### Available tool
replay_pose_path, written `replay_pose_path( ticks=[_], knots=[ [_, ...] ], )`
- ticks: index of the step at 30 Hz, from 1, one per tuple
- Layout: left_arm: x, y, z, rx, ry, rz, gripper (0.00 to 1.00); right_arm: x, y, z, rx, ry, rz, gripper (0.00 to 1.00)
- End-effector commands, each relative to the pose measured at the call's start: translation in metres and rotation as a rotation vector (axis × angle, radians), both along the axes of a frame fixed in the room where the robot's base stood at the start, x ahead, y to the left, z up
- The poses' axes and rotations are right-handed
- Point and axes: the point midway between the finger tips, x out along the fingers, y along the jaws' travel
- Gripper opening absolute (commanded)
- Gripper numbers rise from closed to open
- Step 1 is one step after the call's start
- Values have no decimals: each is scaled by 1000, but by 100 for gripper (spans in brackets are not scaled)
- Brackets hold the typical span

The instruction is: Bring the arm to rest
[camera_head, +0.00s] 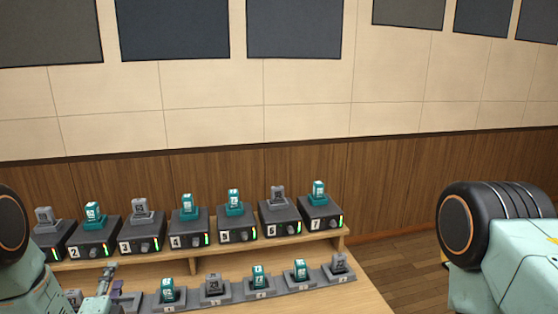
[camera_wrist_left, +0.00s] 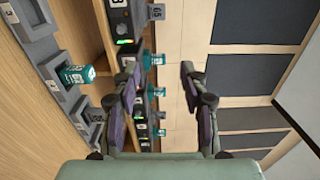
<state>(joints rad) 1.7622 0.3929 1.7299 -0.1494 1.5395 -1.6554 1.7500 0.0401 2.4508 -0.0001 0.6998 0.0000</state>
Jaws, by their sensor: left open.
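My left gripper (camera_head: 118,290) shows at the lower left of the head view, low over the left part of the wooden desk (camera_head: 335,300). In the left wrist view its two fingers (camera_wrist_left: 159,70) are spread apart with nothing held between them. My left arm comes in at the left edge of the head view. At the right edge only a rounded dark joint and pale green links of mine show; the right gripper is out of the picture.
A lower row of grey bases (camera_head: 213,298) holds more teal and grey knobs in front. Wooden floor (camera_head: 405,265) is clear to the right; a panelled wall stands behind.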

Motion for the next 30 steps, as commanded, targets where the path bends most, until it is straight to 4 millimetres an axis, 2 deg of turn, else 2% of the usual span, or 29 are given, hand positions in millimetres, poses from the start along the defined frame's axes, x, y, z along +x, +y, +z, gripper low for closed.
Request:
replay_pose_path(
  ticks=[8,14,17,20,23,27,29,30],
  knots=[
    [0,0,-15,-226,15,6,44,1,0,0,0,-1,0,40],
    [-18,-8,-48,-489,103,46,44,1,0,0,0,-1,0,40],
    [-38,-21,-77,-671,184,89,44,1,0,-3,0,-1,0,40],
    [-71,-44,-120,-888,297,171,44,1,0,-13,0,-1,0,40],
    [-115,-69,-164,-1096,421,291,44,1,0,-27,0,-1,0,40],
    [-185,-103,-217,-1314,583,501,44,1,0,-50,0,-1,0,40],
    [-218,-116,-236,-1380,648,603,44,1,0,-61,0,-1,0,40],
    [-241,-125,-248,-1414,689,674,44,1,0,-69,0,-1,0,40]
  ],
)
